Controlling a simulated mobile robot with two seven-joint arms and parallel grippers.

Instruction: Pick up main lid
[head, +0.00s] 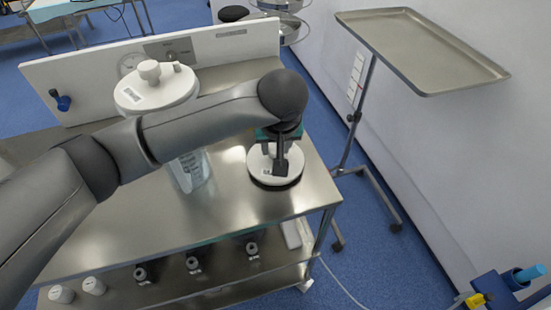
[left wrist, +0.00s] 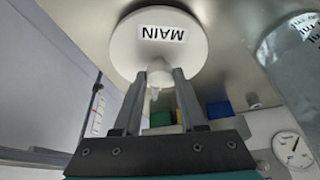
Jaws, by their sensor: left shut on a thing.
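The main lid is a round white disc (head: 262,165) at the right end of the steel table in the head view. In the left wrist view, the lid (left wrist: 190,48) shows its "MAIN" label upside down and a pale knob. My left gripper (head: 280,163) reaches down over the lid. In the left wrist view, the fingers of the gripper (left wrist: 160,80) are closed on the lid's knob. The lid lies flat, at or just above the tabletop; I cannot tell whether it touches.
A white-lidded vessel (head: 150,95) stands at the table's back left. A clear container (head: 190,172) stands left of the lid, partly behind my arm. A tray on a stand (head: 425,45) is at the right. The table's front (head: 170,225) is clear. Several small bottles sit below.

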